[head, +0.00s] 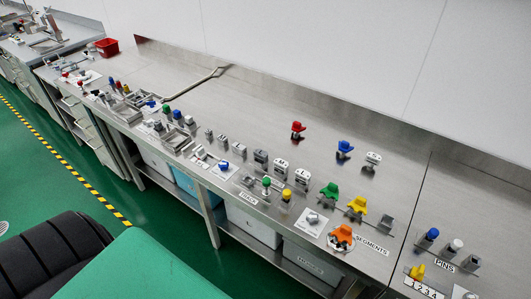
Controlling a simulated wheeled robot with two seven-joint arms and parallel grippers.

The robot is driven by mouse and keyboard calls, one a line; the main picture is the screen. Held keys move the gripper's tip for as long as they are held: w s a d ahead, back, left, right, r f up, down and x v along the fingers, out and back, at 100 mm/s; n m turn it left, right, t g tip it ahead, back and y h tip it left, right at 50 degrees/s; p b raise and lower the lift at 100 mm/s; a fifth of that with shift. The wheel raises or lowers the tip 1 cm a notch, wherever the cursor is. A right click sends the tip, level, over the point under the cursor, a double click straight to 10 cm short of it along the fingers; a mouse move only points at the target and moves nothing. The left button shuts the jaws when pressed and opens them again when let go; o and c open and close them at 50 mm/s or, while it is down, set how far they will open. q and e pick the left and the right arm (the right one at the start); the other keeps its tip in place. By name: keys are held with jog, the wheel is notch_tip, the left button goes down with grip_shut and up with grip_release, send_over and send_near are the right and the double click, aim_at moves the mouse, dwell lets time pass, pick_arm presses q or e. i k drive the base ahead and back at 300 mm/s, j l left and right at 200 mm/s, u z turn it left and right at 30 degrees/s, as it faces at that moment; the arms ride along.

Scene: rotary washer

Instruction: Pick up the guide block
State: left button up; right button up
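A long steel workbench (275,110) runs from the far left to the near right, with many small parts on it. Several small grey metal blocks stand along its middle, one of them here (222,141), and a grey block (386,223) stands at the right. I cannot tell which part is the guide block; no label naming it is legible. Neither of my grippers shows in the head view.
Red, blue, green, yellow, orange and white parts stand near the SEGMENTS label (371,245). Blue, white and grey pins stand by the PINS label (445,265). A red bin (107,47) is at the far left. The bench's back strip is mostly clear.

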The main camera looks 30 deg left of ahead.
aim_at(260, 154)
jog(key=j+u, duration=0.1)
jog(key=u, duration=1.05)
